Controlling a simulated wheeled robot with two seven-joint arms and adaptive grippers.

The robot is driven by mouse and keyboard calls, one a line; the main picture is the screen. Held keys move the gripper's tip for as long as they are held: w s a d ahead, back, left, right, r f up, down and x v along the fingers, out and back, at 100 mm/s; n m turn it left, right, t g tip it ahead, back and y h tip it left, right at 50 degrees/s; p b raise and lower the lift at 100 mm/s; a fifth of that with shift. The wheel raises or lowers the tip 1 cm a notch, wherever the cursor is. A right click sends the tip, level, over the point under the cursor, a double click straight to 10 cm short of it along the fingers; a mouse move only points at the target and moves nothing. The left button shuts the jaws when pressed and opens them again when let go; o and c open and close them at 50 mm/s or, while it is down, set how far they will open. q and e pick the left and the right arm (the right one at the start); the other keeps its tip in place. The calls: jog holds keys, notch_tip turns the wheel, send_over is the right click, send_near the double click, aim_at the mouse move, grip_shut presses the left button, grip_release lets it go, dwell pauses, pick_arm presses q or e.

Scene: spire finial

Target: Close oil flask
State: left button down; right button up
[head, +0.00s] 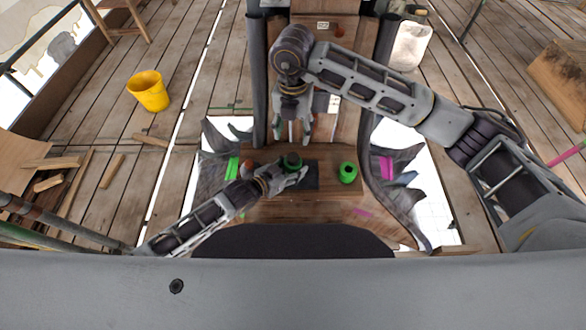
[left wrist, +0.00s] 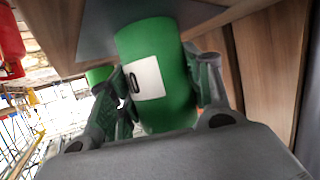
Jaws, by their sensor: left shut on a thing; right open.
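A green cylindrical flask (head: 291,161) with a dark top stands at the middle of the wooden surface. My left gripper (head: 290,174) reaches it from the lower left and is shut on it. In the left wrist view the flask (left wrist: 165,75) sits between both fingers, with a white label bearing a dark mark. My right gripper (head: 292,130) is open and empty, pointing down just behind the flask and apart from it. A second green round object (head: 347,173) with a dark centre stands to the right. Whether the held flask has a lid on cannot be told.
A dark square pad (head: 310,183) lies beside the flask. Dark curved posts and leaf-like ornaments (head: 400,190) flank the wooden surface (head: 330,205). A small orange-brown object (head: 247,168) is at left. A yellow bucket (head: 149,91) stands far off on the planks.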

pick_arm(q)
jog(key=c, duration=0.6)
grip_release()
jog(key=shift+o, duration=0.2)
jog(key=shift+s+a, duration=0.1)
jog(key=shift+a, duration=0.05)
jog(key=shift+v, duration=5.85)
